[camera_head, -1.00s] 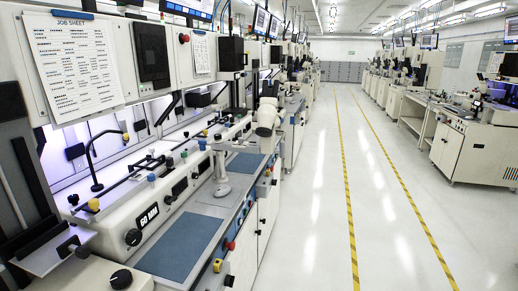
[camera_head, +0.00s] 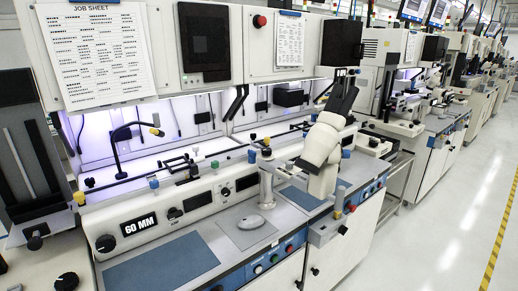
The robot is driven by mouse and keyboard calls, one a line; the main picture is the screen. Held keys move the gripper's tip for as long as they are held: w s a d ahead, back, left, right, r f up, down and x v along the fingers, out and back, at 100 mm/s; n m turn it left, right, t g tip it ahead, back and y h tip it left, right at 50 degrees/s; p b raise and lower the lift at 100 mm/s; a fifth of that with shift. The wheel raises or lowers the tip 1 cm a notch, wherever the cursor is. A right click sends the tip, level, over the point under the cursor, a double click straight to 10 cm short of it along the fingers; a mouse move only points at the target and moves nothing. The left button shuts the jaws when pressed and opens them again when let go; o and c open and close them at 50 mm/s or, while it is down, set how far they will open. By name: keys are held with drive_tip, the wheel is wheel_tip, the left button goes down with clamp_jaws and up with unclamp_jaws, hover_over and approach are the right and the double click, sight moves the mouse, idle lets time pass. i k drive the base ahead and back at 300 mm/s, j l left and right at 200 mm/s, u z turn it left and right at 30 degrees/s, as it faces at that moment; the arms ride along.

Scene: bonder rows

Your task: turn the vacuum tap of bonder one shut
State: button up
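A long cream bonder bench (camera_head: 190,205) fills the left and middle of the head view, with a "60 MM" display (camera_head: 139,224) on its front panel. Coloured knobs stand along the panel's top: a yellow one (camera_head: 80,198), a blue one (camera_head: 153,182) and a green one (camera_head: 214,164). Dark round knobs (camera_head: 106,243) sit on the panel face. No label marks bonder one or its vacuum tap, and I cannot tell which knob is the tap or how it is turned. My gripper is not in view.
A white microscope with black eyepieces (camera_head: 325,145) juts over the bench front. A job sheet (camera_head: 95,50) hangs on the upper cabinet. A mouse (camera_head: 254,221) lies on a grey pad. Clear floor (camera_head: 440,230) runs along the right, with a yellow striped line (camera_head: 497,240).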

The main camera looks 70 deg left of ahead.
sight(251, 154)
drive_tip(key=i+u, duration=0.1)
drive_tip(key=u, duration=0.4)
drive_tip(key=i+l+u, duration=0.1)
drive_tip(key=u, duration=0.35)
drive_tip(key=i+l+u, duration=0.1)
drive_tip(key=u, duration=1)
drive_tip(key=k+l+z, duration=0.1)
drive_tip(key=l, duration=0.55)
drive_tip(key=l+z, duration=0.15)
drive_tip(key=l, duration=0.45)
